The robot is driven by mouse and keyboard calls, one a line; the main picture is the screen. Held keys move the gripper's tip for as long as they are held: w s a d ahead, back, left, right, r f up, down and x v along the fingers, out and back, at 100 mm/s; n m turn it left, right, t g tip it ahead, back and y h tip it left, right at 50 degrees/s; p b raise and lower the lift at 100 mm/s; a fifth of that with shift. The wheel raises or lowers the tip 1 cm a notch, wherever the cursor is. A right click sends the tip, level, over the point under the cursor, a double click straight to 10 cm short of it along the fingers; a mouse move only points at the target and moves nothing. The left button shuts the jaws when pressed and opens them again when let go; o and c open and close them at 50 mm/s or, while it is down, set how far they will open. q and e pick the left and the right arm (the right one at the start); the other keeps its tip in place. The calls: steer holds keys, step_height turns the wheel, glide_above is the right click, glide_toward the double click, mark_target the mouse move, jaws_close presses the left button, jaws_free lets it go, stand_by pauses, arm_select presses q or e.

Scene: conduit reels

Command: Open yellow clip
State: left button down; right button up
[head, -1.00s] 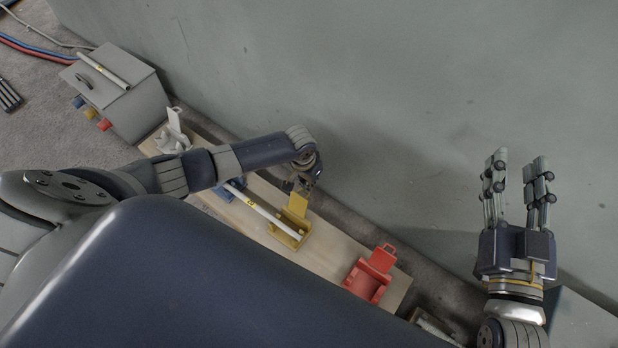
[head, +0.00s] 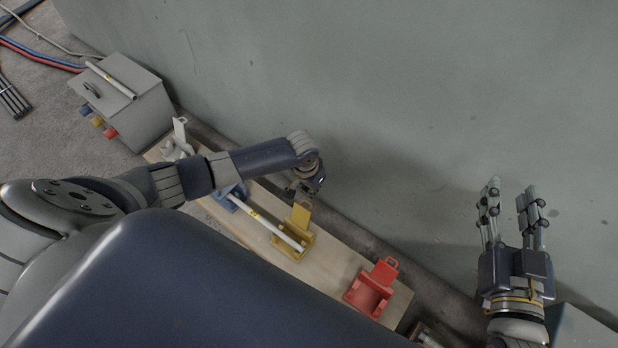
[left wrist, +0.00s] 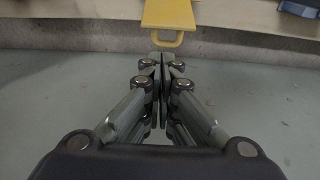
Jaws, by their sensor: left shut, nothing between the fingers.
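The yellow clip (head: 298,218) sits on the wooden board, with its flap raised on the wall side and a small loop at the flap's end. In the left wrist view, the yellow flap (left wrist: 168,14) and loop show at the top, just beyond my fingertips. My left gripper (head: 306,196) is shut and empty, on the wall side of the flap, with a small gap to the loop; its closed fingers fill the middle of the left wrist view (left wrist: 163,62). My right gripper (head: 511,192) is open and empty, well to the right, near the wall.
A white tube (head: 268,222) runs from the blue clip (head: 230,197) to the yellow one. A red clip (head: 373,287) with its flap up stands right on the board (head: 335,262). A grey box (head: 140,110) is at the left. The grey wall (head: 400,110) lies behind.

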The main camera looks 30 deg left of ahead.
arm_select(q)
step_height(320, 180, up, 9)
steer(key=s, duration=0.1)
steer(key=shift+s+r, duration=0.15)
steer(key=shift+s, duration=0.15)
